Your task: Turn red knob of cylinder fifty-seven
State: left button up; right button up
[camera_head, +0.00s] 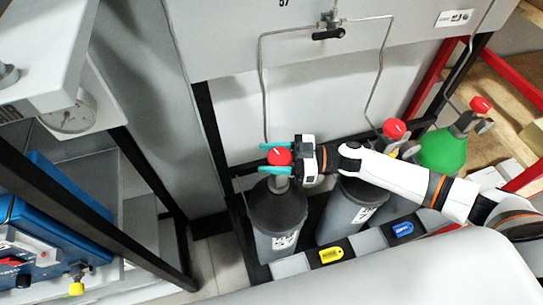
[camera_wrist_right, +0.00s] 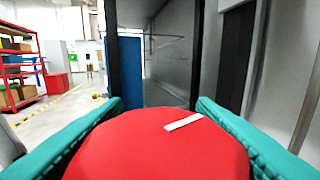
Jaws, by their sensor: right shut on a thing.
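The red knob (camera_head: 279,156) sits on top of a dark-shouldered grey cylinder (camera_head: 277,215), the leftmost in the row, below a panel marked "57" (camera_head: 284,3). My right gripper (camera_head: 274,158) comes from the right, its teal fingers on both sides of this knob and shut on it. In the right wrist view the red knob (camera_wrist_right: 160,145) fills the lower middle between the teal fingers, with a white mark slanting on its top. My left gripper is not in view.
A second grey cylinder (camera_head: 345,212) with a red knob (camera_head: 394,128) and a green cylinder (camera_head: 443,150) stand to the right. Yellow (camera_head: 330,255) and blue (camera_head: 402,229) tags are in front. Thin pipes run up to the panel. A black frame post (camera_head: 218,140) stands left of the first cylinder.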

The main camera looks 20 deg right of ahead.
jog(key=shift+n+g, duration=0.3)
jog(key=shift+g, duration=0.1)
jog(key=o, duration=1)
jog(key=shift+c, duration=0.2)
jog(key=b+v, duration=0.2)
jog(key=v, duration=0.3)
jog(key=b+v, duration=0.1)
jog(key=v, duration=0.5)
jog(key=shift+f+b, duration=0.2)
jog(key=shift+b, duration=0.2)
jog(key=shift+s+d+r, duration=0.1)
jog(key=shift+s+d, duration=0.05)
jog(key=shift+d, duration=0.35)
